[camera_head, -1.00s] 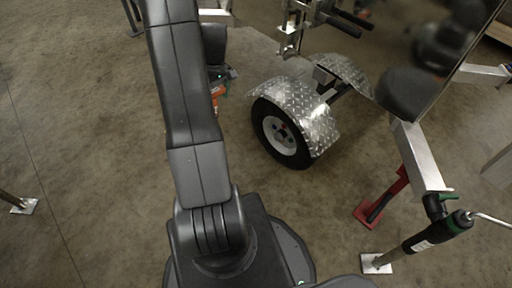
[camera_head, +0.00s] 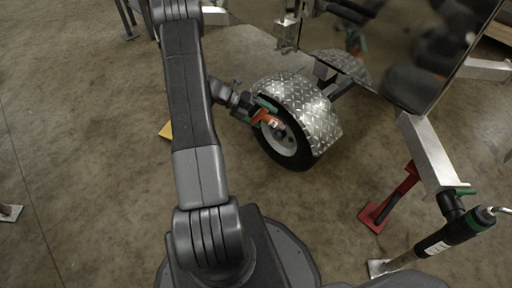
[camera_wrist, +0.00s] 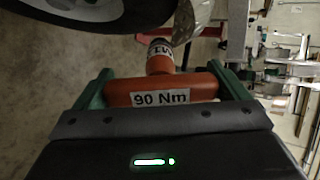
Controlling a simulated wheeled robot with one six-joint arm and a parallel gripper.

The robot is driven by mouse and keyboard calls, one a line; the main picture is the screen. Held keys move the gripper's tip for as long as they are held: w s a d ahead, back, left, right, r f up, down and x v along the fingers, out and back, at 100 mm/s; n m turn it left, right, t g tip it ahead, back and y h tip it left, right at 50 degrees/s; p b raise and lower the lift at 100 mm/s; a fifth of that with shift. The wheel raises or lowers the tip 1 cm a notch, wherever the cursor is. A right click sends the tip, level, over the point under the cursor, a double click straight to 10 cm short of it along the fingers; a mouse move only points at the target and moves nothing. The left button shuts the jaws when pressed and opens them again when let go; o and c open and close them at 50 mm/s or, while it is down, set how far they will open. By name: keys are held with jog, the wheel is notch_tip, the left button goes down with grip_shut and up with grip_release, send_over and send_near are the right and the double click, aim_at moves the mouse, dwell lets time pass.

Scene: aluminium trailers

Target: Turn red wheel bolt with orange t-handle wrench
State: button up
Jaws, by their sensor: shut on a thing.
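My gripper (camera_head: 258,112) is shut on the orange t-handle wrench (camera_head: 268,119), with its green fingers on either side of the handle. In the wrist view the wrench (camera_wrist: 196,86) carries a "90 Nm" label, and its shaft points away toward the wheel. The trailer wheel (camera_head: 301,151) has a black tyre and a pale rim under a silver diamond-plate fender (camera_head: 312,112). In the head view the wrench is in front of the rim. I cannot tell whether its socket touches a bolt. The red wheel bolt cannot be made out; the wrench and gripper cover part of the hub.
A red jack stand (camera_head: 388,202) and a support leg with a green-and-black top (camera_head: 455,232) stand at the right. A yellow object (camera_head: 166,131) lies on the floor behind my arm. The floor left of my arm is mostly clear.

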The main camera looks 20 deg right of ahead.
notch_tip(320, 180, down, 16)
jog(key=a+n+t+h+b, duration=0.2)
jog(key=n+t+h+b, duration=0.3)
jog(key=n+t, duration=0.5)
jog(key=shift+f+n+t+h+b, duration=0.15)
jog(key=shift+n+t+h+b, duration=0.3)
jog(key=shift+t, duration=0.85)
jog(key=shift+w, duration=0.15)
jog(key=b+x, duration=0.2)
jog(key=x, duration=0.4)
jog(key=shift+d, duration=0.2)
jog(key=shift+w+m, duration=0.1)
jog(key=shift+m, duration=0.25)
